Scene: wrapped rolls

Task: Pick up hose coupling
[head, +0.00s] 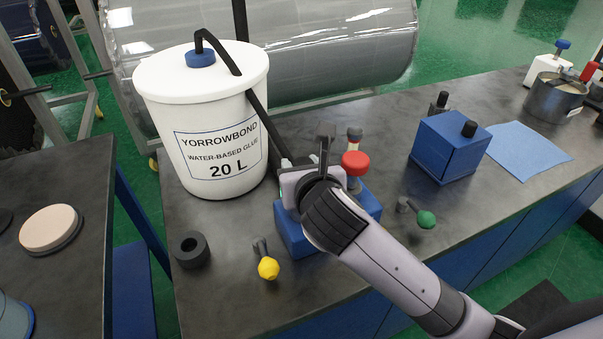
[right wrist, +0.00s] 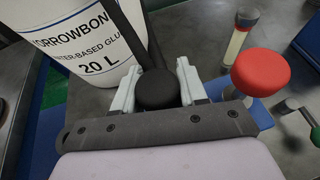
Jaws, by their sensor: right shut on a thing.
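The hose coupling (right wrist: 157,88) is a dark round piece at the end of the black hose (head: 256,110). In the right wrist view it sits between the two pale fingers of my right gripper (right wrist: 156,77), which is shut on it. In the head view my right gripper (head: 312,168) is just right of the white glue bucket (head: 205,125), above a blue block (head: 290,232). There my own arm mostly hides the coupling. My left gripper is not in view.
A red knob (head: 355,163) stands close beside the right gripper. Yellow (head: 268,268) and green (head: 426,220) knobs, a black ring (head: 191,250) and another blue block (head: 450,147) are on the dark bench. A blue cloth (head: 528,150) lies farther right.

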